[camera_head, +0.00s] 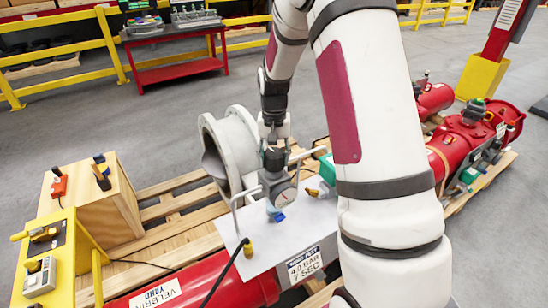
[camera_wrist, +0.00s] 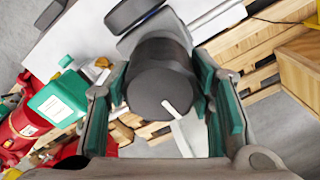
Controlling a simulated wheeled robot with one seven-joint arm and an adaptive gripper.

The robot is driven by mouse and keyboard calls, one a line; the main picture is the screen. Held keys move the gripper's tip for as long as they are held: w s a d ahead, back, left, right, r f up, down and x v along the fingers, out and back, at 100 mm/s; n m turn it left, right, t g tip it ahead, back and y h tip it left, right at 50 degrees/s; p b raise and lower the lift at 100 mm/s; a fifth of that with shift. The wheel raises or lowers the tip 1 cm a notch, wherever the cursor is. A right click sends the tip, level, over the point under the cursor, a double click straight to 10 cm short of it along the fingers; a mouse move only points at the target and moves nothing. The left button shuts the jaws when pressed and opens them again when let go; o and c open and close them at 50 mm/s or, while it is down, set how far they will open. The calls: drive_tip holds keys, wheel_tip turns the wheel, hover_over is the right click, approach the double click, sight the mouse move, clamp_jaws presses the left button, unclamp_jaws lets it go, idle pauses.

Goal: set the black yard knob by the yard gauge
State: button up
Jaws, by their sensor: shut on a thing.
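The black yard knob (camera_wrist: 155,82) fills the middle of the wrist view, a dark round cap with a white pointer line towards its lower right. My gripper (camera_wrist: 162,75) has its green-padded fingers on either side of the knob and is shut on it. In the head view my gripper (camera_head: 273,142) comes down from above onto the knob, which is small and partly hidden there. Just below it is the yard gauge (camera_head: 285,194), a pale round dial on a grey block. Its needle is too small to read.
A white plate (camera_head: 300,225) bears the grey block, with a label (camera_head: 304,264) reading "4.0 BAR 7 SEC". A grey flanged pipe (camera_head: 235,145) stands close left. Red actuators (camera_head: 470,130) lie right.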

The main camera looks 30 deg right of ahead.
sight(274, 152)
drive_tip(key=o, duration=1.2)
drive_tip(key=shift+c, duration=0.2)
wheel_tip(274, 152, up, 11)
drive_tip(key=shift+r, duration=0.5)
